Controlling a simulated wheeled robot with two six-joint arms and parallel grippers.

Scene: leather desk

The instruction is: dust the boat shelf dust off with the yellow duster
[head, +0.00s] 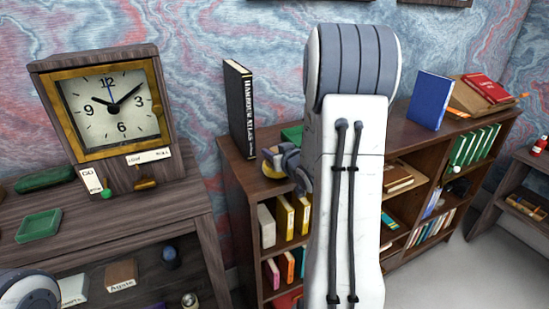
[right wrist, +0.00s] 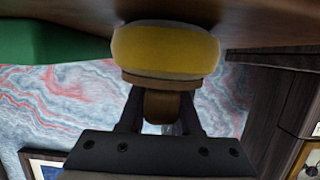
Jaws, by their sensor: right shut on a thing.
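The yellow duster (head: 271,168) is at the left end of the bookcase top, mostly hidden by my right gripper (head: 281,158). In the right wrist view, the duster's yellow pad (right wrist: 165,50) sits against or very near a brown surface at the top of the picture. My right gripper (right wrist: 161,104) is shut on the duster's brown handle. The bookcase (head: 232,160) is dark wood, and my right arm covers its middle. I cannot make out a boat or any dust. My left gripper is not in view.
A black book (head: 239,110) stands upright behind the duster. A green book (head: 293,133) lies close by and shows in the right wrist view (right wrist: 50,38). A blue book (head: 430,100) stands further right. A clock (head: 108,107) stands on the left desk.

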